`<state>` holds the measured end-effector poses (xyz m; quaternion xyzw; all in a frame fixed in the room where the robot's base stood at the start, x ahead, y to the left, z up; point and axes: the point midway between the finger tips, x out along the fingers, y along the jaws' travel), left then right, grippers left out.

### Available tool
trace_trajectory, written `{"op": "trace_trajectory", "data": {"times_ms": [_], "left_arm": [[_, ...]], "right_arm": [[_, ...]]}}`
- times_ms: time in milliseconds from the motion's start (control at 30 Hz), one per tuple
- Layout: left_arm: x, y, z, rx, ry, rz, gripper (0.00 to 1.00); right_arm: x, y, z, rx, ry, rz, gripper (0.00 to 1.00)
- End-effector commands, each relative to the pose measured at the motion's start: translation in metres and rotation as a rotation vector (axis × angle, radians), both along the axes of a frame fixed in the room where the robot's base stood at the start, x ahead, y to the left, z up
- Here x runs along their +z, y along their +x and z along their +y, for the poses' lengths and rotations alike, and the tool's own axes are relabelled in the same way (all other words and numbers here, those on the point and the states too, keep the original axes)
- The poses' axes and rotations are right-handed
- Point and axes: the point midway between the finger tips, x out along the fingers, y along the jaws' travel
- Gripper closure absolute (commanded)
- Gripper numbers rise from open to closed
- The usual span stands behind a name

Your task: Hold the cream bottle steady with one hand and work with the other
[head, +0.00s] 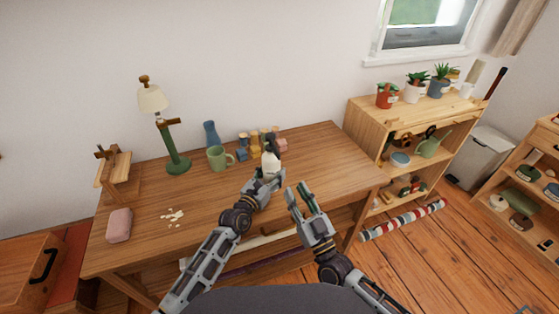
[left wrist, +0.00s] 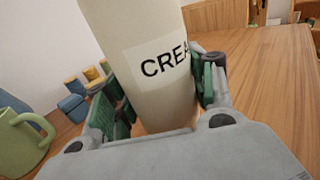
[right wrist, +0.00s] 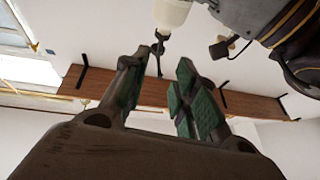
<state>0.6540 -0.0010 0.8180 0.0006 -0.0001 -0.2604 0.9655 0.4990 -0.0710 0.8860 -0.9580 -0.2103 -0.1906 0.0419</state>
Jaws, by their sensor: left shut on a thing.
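The cream bottle (head: 271,163) stands upright on the desk, pale with a dark top. My left gripper (head: 265,177) is shut around the bottle's body, a green-padded finger on each side. My right gripper (head: 300,192) is open and empty, to the right of the bottle and nearer the desk's front edge. In the right wrist view its fingers (right wrist: 163,65) stand apart, with the pale bottle (right wrist: 172,12) and its dark top beyond the fingertips.
A green mug (head: 217,158), blue vase (head: 210,134) and green lamp (head: 171,135) stand left of the bottle. Small coloured blocks (head: 250,146) are close behind it. White bits (head: 172,215) and a pink block (head: 119,225) lie left. The desk's right side (head: 335,165) is clear.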

Motion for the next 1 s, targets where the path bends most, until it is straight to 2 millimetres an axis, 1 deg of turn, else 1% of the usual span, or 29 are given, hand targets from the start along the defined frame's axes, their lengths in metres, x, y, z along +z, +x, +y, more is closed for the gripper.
{"op": "trace_trajectory", "data": {"times_ms": [267, 1000], "left_arm": [[0.000, 0.000, 0.000, 0.000, 0.000, 0.000, 0.77], [0.000, 0.000, 0.000, 0.000, 0.000, 0.000, 0.77]], "right_arm": [[0.007, 0.014, 0.006, 0.000, 0.002, -0.001, 0.71], [0.036, 0.077, 0.036, 0.000, 0.002, -0.001, 0.71]]}}
